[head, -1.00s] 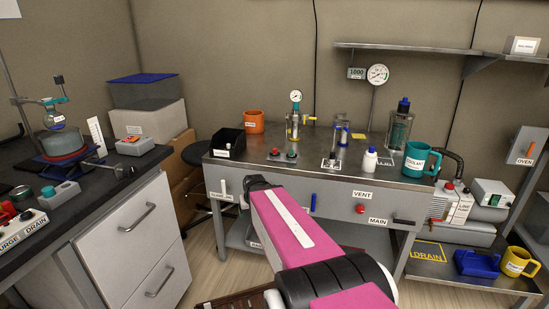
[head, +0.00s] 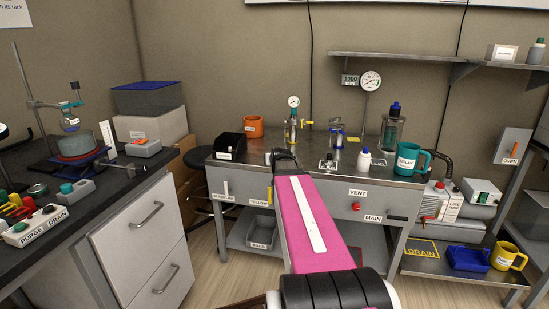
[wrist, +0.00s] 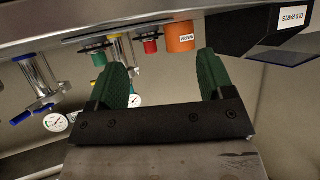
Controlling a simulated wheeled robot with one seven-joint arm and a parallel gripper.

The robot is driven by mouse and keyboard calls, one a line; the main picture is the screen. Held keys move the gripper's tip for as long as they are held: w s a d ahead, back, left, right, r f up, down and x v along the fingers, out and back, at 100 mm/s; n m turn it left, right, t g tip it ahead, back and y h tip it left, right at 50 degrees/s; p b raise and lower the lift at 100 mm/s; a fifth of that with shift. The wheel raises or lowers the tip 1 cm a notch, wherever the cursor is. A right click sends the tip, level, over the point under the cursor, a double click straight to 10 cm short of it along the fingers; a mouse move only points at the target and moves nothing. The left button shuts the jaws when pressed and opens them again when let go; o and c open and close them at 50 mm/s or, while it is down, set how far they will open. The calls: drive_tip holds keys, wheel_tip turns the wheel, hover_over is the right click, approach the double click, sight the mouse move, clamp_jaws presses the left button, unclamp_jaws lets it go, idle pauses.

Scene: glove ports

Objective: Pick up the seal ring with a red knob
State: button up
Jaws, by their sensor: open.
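The seal ring with a red knob (wrist: 150,46) shows in the wrist view, where the picture is upside down. It sits on the steel bench (wrist: 190,20), beside a similar ring with a green knob (wrist: 98,58). In the head view my gripper and arm hide the red-knobbed ring. My gripper (head: 283,154) is at the front part of the bench top in the head view. In the wrist view its green fingers (wrist: 162,62) are apart with nothing between them. The red knob appears beyond the fingertips, between their lines, not touching them.
An orange mug (head: 254,127) and a black bin (head: 229,146) stand to the left on the bench. A white bottle (head: 364,160) and a teal mug (head: 409,160) are at right.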

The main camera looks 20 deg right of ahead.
drive_tip(key=shift+w+d+r+t+h, duration=0.15)
drive_tip(key=shift+w+d+r+t, duration=0.15)
drive_tip(key=shift+d+r, duration=0.3)
drive_tip(key=shift+w+d+r+t+h, duration=0.2)
drive_tip(key=shift+w+d+r, duration=0.2)
drive_tip(key=shift+d+r, duration=0.2)
drive_tip(key=x, duration=0.5)
drive_tip(key=shift+a+f, duration=0.1)
drive_tip(key=shift+a, duration=0.05)
drive_tip(key=x, duration=0.5)
drive_tip(key=c, duration=1.2)
